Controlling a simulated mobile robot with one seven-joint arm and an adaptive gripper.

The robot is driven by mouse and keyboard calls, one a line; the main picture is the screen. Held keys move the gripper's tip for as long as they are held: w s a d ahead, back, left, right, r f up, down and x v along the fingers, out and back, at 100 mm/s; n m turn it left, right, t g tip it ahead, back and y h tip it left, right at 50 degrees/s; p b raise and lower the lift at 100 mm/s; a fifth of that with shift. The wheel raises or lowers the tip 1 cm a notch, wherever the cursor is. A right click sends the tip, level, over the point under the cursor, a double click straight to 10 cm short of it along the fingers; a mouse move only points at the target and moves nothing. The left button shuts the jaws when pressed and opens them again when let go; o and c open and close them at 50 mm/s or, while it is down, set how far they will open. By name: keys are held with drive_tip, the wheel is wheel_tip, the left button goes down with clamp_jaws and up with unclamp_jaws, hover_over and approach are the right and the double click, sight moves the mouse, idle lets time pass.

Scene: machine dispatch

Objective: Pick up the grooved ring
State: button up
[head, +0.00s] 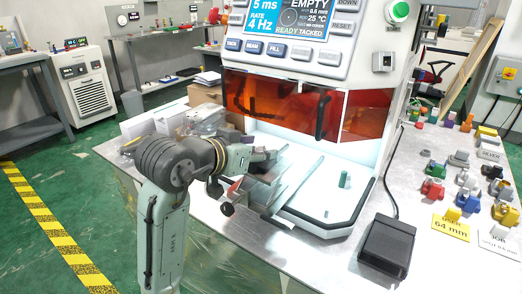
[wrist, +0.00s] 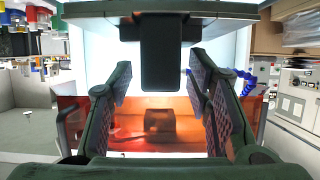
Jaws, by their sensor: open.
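My gripper (head: 268,160) is open in front of the lit bay of the machine, over its tray edge. In the wrist view my gripper (wrist: 160,82) shows two dark padded fingers spread apart with nothing held between them. A dark blocky shape (wrist: 159,122) shows behind orange glass beyond the fingers. I cannot tell which part is the grooved ring. Several small coloured and grey parts, among them a grey rounded one (head: 459,159), stand on the right of the table, too small to make out grooves.
The machine (head: 300,60) has orange windows (head: 265,97) above a white bay (head: 310,200) with a green cylinder (head: 344,180). A black pedal (head: 387,246) lies on the table in front. Yellow (head: 452,228) and white (head: 499,239) label cards lie at right.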

drive_tip(key=shift+c, duration=0.5)
drive_tip(key=c, duration=1)
drive_tip(key=shift+o, duration=0.2)
drive_tip(key=shift+r, duration=0.1)
